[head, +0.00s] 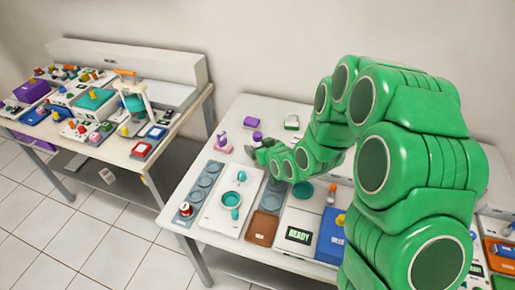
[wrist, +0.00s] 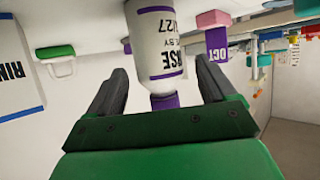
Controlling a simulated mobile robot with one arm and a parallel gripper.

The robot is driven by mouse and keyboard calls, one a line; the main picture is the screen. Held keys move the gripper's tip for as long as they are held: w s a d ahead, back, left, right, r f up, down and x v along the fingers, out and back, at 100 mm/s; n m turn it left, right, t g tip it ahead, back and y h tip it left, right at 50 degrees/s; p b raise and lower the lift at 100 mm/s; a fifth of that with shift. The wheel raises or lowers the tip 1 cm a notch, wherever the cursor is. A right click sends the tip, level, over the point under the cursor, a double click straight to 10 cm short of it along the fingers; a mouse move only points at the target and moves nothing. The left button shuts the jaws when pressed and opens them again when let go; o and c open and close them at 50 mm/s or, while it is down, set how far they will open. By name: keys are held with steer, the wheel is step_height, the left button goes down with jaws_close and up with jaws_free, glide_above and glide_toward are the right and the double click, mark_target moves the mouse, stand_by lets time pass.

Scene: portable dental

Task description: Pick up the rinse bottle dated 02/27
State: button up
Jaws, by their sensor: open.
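The rinse bottle (wrist: 157,45) is white with purple bands and a purple cap (wrist: 164,101). It appears upside down in the wrist view, and its label shows part of "RINSE", "BY" and "/27"; the start of the date is cut off. My gripper (wrist: 162,78) is open, with one dark finger on each side of the bottle's cap end and visible gaps. In the head view my gripper (head: 254,149) is low over the back of the near table, and I cannot tell clearly which item there is this bottle.
A purple item (head: 223,143) stands left of my gripper. A purple-labelled object with a pink top (wrist: 212,35) is near the bottle in the wrist view. A white tray with teal cups (head: 222,215) and a "READY" display (head: 299,235) are in front. A second crowded table (head: 108,147) stands left.

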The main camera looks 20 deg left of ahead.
steer(key=shift+x, duration=2.1)
steer(key=c, duration=1.2)
steer(key=shift+r, duration=0.15)
